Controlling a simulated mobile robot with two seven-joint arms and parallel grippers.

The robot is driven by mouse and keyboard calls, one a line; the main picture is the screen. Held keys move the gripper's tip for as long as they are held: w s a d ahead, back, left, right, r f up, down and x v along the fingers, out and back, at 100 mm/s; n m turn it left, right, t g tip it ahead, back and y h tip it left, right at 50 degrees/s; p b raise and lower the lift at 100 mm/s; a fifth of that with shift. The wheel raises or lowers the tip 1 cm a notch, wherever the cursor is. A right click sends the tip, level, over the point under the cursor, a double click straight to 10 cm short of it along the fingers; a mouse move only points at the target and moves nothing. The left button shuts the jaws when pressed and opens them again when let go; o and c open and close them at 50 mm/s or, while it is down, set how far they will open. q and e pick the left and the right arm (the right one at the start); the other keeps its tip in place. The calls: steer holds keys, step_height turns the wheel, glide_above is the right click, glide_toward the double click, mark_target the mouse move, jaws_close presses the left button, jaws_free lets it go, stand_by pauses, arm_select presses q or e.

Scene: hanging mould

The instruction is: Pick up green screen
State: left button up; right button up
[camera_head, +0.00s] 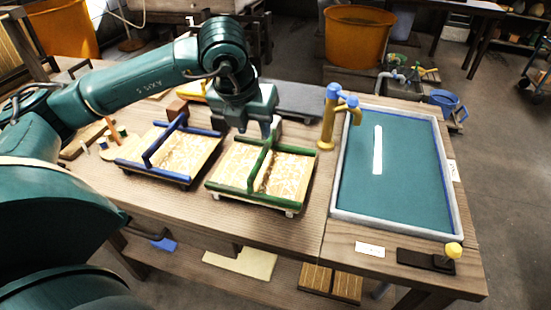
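The green screen (285,188) lies flat on the wooden table, a tan mesh panel with green rails and a raised green bar across its middle. My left gripper (259,128) points down over the far end of this screen, close to the far end of the raised bar. Its fingers look apart, with nothing seen held between them. The gripper hides part of the screen's far edge, and I cannot tell whether it touches the bar. My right gripper is not in view.
A similar blue screen (188,155) lies just left of the green one. To the right is a water-filled vat (405,165) with a pale rim and a white strip in it. A yellow tap (330,115) stands at its left corner. A dark board (425,260) lies in front.

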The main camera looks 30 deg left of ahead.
mark_target(263, 152)
arm_select(q)
steer(key=shift+w+a+p+x, duration=0.15)
steer(key=shift+p+x, duration=0.1)
steer(key=shift+x, duration=2.9)
steer(key=shift+w+a+p+x, duration=0.15)
steer(key=shift+p+x, duration=0.1)
steer(key=shift+x, duration=2.9)
steer(key=shift+r, duration=0.1)
jaws_close()
